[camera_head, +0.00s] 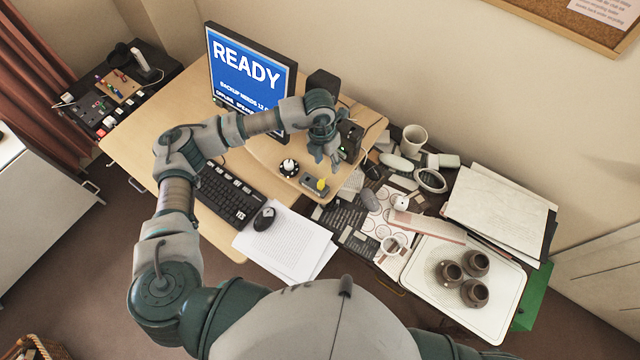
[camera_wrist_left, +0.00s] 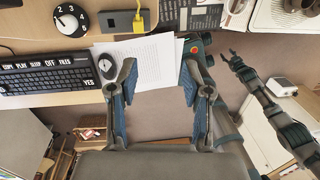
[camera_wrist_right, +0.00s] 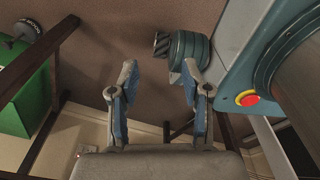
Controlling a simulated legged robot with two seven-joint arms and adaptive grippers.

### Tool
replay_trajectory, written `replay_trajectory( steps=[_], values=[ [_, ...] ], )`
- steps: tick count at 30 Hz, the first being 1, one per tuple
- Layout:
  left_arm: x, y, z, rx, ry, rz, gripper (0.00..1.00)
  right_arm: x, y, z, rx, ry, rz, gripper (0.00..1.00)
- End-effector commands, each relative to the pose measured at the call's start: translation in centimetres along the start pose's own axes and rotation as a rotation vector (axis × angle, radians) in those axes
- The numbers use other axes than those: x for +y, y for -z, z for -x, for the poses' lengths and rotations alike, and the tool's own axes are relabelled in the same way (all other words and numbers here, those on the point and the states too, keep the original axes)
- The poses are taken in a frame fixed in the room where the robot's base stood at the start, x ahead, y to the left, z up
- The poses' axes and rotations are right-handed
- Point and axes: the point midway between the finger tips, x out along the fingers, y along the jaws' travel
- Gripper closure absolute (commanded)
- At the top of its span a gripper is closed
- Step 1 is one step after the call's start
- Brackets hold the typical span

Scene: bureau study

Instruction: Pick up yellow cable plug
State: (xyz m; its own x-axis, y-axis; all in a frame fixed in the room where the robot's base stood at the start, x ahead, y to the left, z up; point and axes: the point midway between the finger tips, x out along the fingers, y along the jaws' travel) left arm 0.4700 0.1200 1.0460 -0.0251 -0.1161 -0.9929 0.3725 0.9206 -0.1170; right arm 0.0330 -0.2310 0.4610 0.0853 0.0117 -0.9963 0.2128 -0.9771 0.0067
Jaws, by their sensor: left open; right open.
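The yellow cable plug (camera_head: 321,184) stands on a small grey box (camera_head: 313,185) at the desk's front right corner. It also shows in the left wrist view (camera_wrist_left: 138,22), near the top edge, with the grey box (camera_wrist_left: 117,22) around its base. My left gripper (camera_head: 326,153) is above and behind the plug in the head view, apart from it. In the left wrist view its two fingers (camera_wrist_left: 158,75) are spread with nothing between them. My right gripper (camera_wrist_right: 158,77) is open and empty in the right wrist view, away from the desk; the head view does not show it.
A numbered dial (camera_head: 289,167) sits left of the box. The keyboard (camera_head: 229,195), mouse (camera_head: 264,219) and papers (camera_head: 285,245) lie nearby. The monitor (camera_head: 249,78) and a dark speaker (camera_head: 322,83) stand behind. The cluttered side table bears a tray (camera_head: 430,277) with brown cups.

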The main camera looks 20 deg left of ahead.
Motion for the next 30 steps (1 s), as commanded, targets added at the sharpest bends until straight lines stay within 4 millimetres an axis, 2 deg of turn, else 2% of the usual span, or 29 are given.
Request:
replay_trajectory(
  steps=[1, 2, 5, 18, 26, 30],
  values=[
    [1.5, -0.1, 0.6, 0.007, -0.058, 0.019, 0.51, 0.2, -0.1, 0.0, -0.001, -0.003, 0.001, 0.52],
    [2.2, 0.0, 0.7, 0.012, -0.084, 0.027, 0.51, 0.4, -0.1, 0.0, -0.001, -0.004, 0.002, 0.52],
    [3.3, 0.1, 0.3, 0.022, -0.121, 0.04, 0.51, 0.8, -0.1, 0.3, -0.002, -0.01, 0.003, 0.52],
    [4.3, 0.4, -9.2, 0.022, -0.114, 0.037, 0.51, 1.7, -0.1, 2.2, -0.003, -0.02, 0.003, 0.52],
    [4.3, 0.3, -11.6, 0.021, -0.113, 0.036, 0.51, 0.8, 0.1, 2.6, -0.001, -0.01, -0.001, 0.52],
    [4.1, 0.1, -13.6, 0.023, -0.114, 0.035, 0.51, 0.3, 0.3, 3.5, 0.0, -0.004, -0.002, 0.52]
  ],
)
